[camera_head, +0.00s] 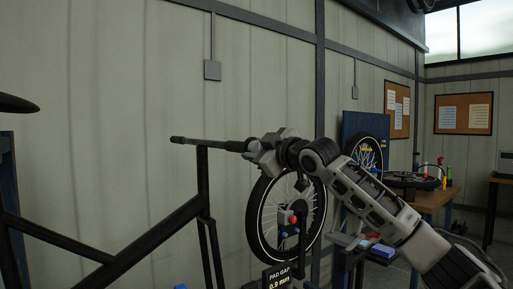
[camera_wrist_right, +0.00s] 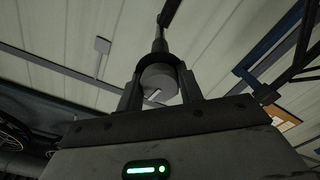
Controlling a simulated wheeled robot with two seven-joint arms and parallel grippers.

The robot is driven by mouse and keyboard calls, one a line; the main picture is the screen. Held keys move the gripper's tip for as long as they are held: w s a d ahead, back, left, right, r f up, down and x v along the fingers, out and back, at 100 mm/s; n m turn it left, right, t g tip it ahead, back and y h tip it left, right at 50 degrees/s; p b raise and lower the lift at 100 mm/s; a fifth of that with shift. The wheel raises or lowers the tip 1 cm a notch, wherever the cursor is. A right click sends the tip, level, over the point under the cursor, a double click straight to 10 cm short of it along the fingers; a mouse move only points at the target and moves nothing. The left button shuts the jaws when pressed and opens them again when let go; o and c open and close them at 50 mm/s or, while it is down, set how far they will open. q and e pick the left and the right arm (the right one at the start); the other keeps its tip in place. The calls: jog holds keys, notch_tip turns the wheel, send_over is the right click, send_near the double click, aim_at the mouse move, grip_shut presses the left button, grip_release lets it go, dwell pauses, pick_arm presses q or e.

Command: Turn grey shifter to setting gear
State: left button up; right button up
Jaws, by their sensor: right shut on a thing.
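The black handlebar (camera_head: 205,143) of the bike frame (camera_head: 150,233) runs level across the middle of the head view. My right gripper (camera_head: 256,150) is at the bar's right end, with its arm coming in from the lower right. In the right wrist view, the grey shifter (camera_wrist_right: 158,80) is a round knob at the end of the bar, with a pale line on its face. The right gripper (camera_wrist_right: 160,88) has a finger on each side of the shifter and is shut on it. I cannot read any gear marking. My left gripper is out of view.
A wheel (camera_head: 263,215) with a red and blue fixture stands just below and behind my right arm. A sign reading "PAD GAP 0.9 mm" (camera_head: 279,277) is below it. A wooden workbench (camera_head: 430,196) stands at the right.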

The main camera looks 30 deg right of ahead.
jog(key=m+p, duration=0.1)
jog(key=m, duration=0.2)
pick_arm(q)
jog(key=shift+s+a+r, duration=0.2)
pick_arm(e)
jog(key=shift+m, duration=0.9)
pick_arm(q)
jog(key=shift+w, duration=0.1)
pick_arm(e)
jog(key=shift+m, duration=0.3)
jog(key=o, duration=1)
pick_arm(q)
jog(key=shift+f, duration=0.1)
pick_arm(e)
jog(key=shift+s, duration=0.1)
